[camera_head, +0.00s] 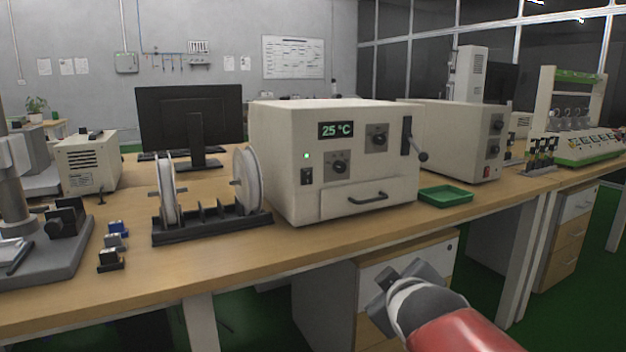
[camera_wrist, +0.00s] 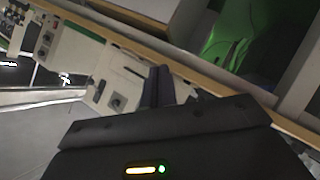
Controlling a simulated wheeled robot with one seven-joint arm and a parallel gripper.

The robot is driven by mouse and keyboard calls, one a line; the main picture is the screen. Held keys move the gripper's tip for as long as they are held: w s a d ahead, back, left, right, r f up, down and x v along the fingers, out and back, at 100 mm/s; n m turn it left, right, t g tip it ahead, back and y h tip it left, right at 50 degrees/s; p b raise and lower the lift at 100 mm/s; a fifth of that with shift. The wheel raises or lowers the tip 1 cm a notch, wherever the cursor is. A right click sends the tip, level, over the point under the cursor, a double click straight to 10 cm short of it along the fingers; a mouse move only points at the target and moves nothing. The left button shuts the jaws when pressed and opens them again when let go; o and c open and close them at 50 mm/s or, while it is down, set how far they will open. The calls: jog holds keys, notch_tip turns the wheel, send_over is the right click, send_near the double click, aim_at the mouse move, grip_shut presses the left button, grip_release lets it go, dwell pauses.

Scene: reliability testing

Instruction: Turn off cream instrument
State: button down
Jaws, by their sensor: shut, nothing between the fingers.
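The cream instrument (camera_head: 290,140) stands on the bench in the middle of the head view. Its display (camera_head: 342,129) reads 25 °C and a small green light (camera_head: 306,156) is lit. Below the light is a black switch (camera_head: 307,176); two knobs, a drawer handle and a side lever are also on it. My gripper (camera_head: 384,289) is in front of and below the bench edge, apart from the instrument. In the wrist view its dark fingers (camera_wrist: 158,86) are together and empty. Part of the cream instrument (camera_wrist: 105,68) shows tilted behind them, with its switch not clearly seen.
A second cream box with a red switch (camera_head: 487,171) stands to the right. A green tray (camera_head: 446,195) lies between them near the bench edge. A black rack with white reels (camera_head: 212,222) stands close on the left. Drawers (camera_head: 378,275) are under the bench near my gripper.

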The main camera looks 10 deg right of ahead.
aim_at(307, 175)
jog(key=w+a+r+n+t+y, duration=0.2)
jog(key=w+r+n+y, duration=0.2)
jog(key=w+r+n, duration=0.1)
jog(key=w+a+r+n+t+y, duration=0.3)
jog(key=w+n, duration=0.4)
jog(key=n, duration=0.3)
jog(key=shift+a+r+t+y, duration=0.3)
jog(key=shift+a+r+y, duration=0.05)
jog(key=shift+r+y, duration=0.55)
jog(key=shift+w, duration=0.15)
jog(key=p+x, duration=0.2)
jog(key=x, duration=1)
jog(key=shift+w+a, duration=0.1)
jog(key=shift+w, duration=0.2)
jog(key=shift+w+a+r, duration=0.1)
jog(key=shift+w+a, duration=0.1)
jog(key=shift+w, duration=0.35)
jog(key=shift+w, duration=0.1)
